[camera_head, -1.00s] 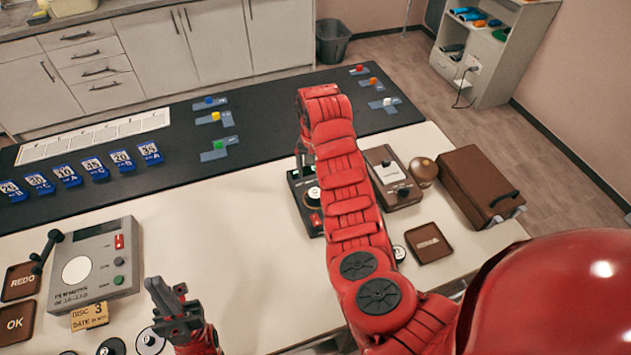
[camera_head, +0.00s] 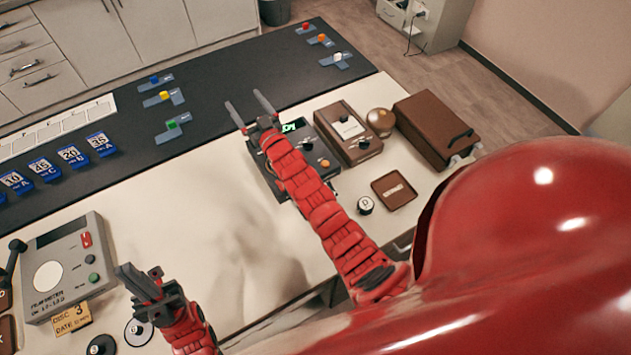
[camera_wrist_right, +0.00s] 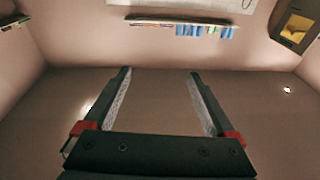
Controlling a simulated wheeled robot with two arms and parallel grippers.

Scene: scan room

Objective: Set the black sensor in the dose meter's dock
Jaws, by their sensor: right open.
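The dark meter (camera_head: 264,172) with a lit green display (camera_head: 294,126) stands on the white table and is taken as the dose meter. My right forearm crosses over it and hides much of its top, so its dock and any sensor there cannot be made out. A small black round piece with a white lettered top (camera_head: 366,204) stands on the table to its right; whether it is the black sensor is unclear. My right gripper (camera_head: 249,108) is open and empty beyond the meter, also in the wrist view (camera_wrist_right: 160,100). My left gripper (camera_head: 142,280) is above the near left table.
A brown device (camera_head: 364,151), a bronze dome (camera_head: 381,118), a brown case (camera_head: 416,113) and a brown tray (camera_head: 382,190) stand right of the meter. A grey meter (camera_head: 92,232) and dark discs (camera_head: 138,331) are at left. The table's middle is clear.

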